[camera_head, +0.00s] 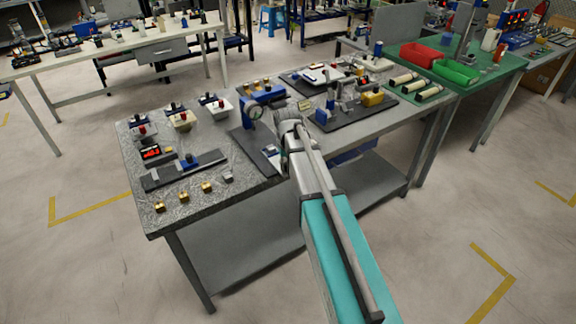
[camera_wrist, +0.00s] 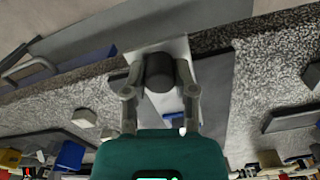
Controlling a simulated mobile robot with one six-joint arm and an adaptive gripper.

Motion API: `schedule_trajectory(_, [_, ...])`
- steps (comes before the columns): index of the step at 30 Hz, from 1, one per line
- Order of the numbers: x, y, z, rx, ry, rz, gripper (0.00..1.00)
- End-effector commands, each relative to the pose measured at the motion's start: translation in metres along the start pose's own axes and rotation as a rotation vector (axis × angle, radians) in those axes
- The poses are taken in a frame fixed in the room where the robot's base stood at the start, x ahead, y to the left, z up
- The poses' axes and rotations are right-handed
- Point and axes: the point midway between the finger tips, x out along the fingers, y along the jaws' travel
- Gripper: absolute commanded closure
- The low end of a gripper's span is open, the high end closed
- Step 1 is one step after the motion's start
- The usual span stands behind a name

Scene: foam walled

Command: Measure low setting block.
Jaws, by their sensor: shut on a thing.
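My gripper (camera_wrist: 160,95) is shut on a dark round-ended piece (camera_wrist: 159,72) in the wrist view. A pale flat surface (camera_wrist: 172,46) shows just beyond this piece; I cannot tell whether the two are joined, or whether this is the low setting block. In the head view my arm reaches over the table, and my wrist hides most of the gripper and what it holds. A blue stand with a round dial gauge (camera_head: 255,112) stands close to the left of my wrist, on a dark plate (camera_head: 246,144).
On the speckled tabletop (camera_head: 215,138), a red-lit readout (camera_head: 151,153) and a dark fixture with a blue part (camera_head: 188,161) stand left. Brass blocks (camera_head: 183,196) and a grey block (camera_head: 227,177) line the front. A dark mat (camera_head: 350,113) with crowded fixtures lies right.

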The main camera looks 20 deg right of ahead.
Motion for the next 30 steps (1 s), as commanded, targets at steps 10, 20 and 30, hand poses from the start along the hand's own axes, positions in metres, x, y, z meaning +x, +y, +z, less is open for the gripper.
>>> schedule_trajectory(10, [0.0, -0.015, -0.06, -0.002, 0.0, 0.0, 0.99])
schedule_trajectory(20, [0.0, -0.031, -0.12, -0.001, 0.001, 0.0, 0.99])
schedule_trajectory(30, [0.0, -0.035, -0.13, 0.0, 0.004, -0.001, 0.98])
